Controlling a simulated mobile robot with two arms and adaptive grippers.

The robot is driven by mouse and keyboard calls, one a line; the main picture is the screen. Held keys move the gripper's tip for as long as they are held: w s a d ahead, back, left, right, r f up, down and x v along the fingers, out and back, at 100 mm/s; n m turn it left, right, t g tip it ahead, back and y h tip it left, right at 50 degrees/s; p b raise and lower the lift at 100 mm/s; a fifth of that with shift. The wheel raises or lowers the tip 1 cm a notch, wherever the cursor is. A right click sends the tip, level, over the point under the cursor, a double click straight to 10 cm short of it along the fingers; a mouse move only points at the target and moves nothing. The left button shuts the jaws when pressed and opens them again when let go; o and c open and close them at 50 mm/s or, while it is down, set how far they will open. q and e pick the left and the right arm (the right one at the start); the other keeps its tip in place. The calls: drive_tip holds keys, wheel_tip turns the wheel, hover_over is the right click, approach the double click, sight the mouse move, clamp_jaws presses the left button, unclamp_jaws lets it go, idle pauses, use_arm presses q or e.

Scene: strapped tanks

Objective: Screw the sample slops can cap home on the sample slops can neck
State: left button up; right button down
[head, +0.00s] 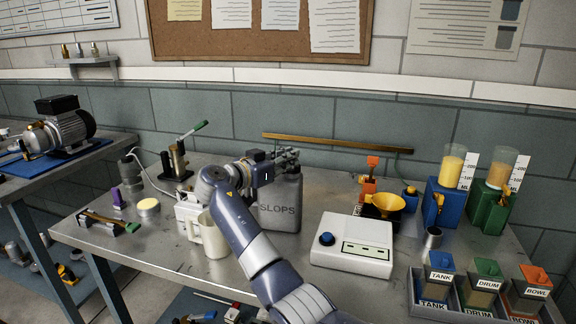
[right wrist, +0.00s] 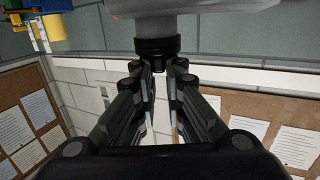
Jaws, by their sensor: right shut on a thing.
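The sample slops can (head: 280,212) is a grey can marked SLOPS, standing on the bench behind my right arm. My right gripper (head: 290,155) is level at the top of the can, reaching in from the left. In the right wrist view, which looks upside down, the black cap (right wrist: 157,45) sits against the grey can (right wrist: 200,14). The fingertips of my right gripper (right wrist: 160,66) are shut on the cap. My left gripper is not in view.
A white box with a blue knob (head: 352,244) stands right of the can, and a beige jug (head: 213,238) stands left of it. Labelled bins (head: 437,278) fill the front right.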

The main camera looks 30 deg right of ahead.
drive_tip(key=shift+f+m+g+b, duration=0.3)
drive_tip(key=shift+m+g+b, duration=0.15)
drive_tip(key=shift+b, duration=0.3)
drive_tip(key=shift+w+m+g+h+b, duration=0.15)
drive_tip(key=shift+m+g+h+b, duration=0.15)
drive_tip(key=shift+m+g+b, duration=0.5)
drive_tip(key=shift+w+n+g, duration=0.1)
drive_tip(key=shift+n+g, duration=0.15)
drive_tip(key=shift+g, duration=0.1)
drive_tip(key=shift+r+g+b, duration=0.1)
drive_tip(key=shift+g+b, duration=0.2)
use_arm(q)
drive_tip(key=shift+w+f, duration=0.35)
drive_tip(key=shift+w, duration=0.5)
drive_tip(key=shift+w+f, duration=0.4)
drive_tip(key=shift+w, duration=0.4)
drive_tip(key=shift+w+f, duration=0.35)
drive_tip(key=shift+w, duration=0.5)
use_arm(e)
drive_tip(key=shift+m+g, duration=0.4)
drive_tip(key=shift+m, duration=0.2)
drive_tip(key=c, duration=1.6)
unclamp_jaws()
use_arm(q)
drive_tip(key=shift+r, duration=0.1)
use_arm(e)
drive_tip(key=shift+r, duration=0.15)
